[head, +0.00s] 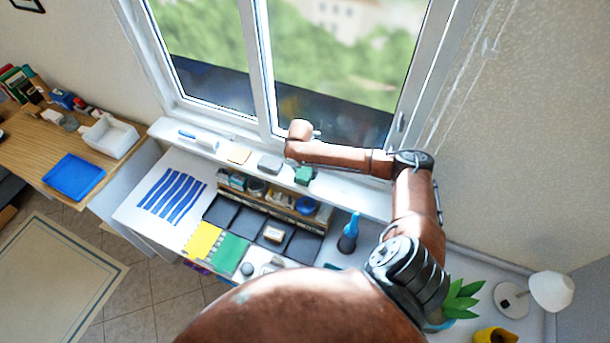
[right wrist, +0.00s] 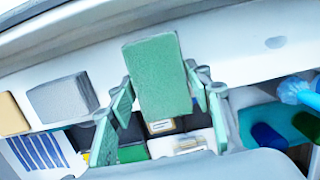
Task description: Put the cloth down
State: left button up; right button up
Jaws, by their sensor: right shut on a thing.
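The cloth (right wrist: 158,78) is a green, folded block. In the right wrist view it stands between the two fingers of my right gripper (right wrist: 161,88), which is shut on its sides. In the head view the green cloth (head: 304,175) shows at the white window sill (head: 345,192), just below my right forearm. My right fingers are hard to make out there. I cannot tell whether the cloth touches the sill. My left gripper is not in view.
A grey block (head: 270,163) and a tan block (head: 238,155) lie on the sill left of the cloth. Below stands a desk with a small shelf, dark trays and a blue bottle (head: 348,235). The window (head: 335,110) is close behind my arm.

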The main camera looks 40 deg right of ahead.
aim_at(303, 175)
jog(key=shift+f, duration=1.25)
jog(key=shift+f, duration=0.1)
jog(key=o, duration=1.5)
jog(key=shift+o, duration=0.2)
jog(key=r, duration=0.4)
jog(key=a+r, duration=0.1)
jog(key=r, duration=0.3)
jog(key=s+a+r+b, duration=0.1)
jog(key=r, duration=0.3)
jog(key=shift+d, duration=0.1)
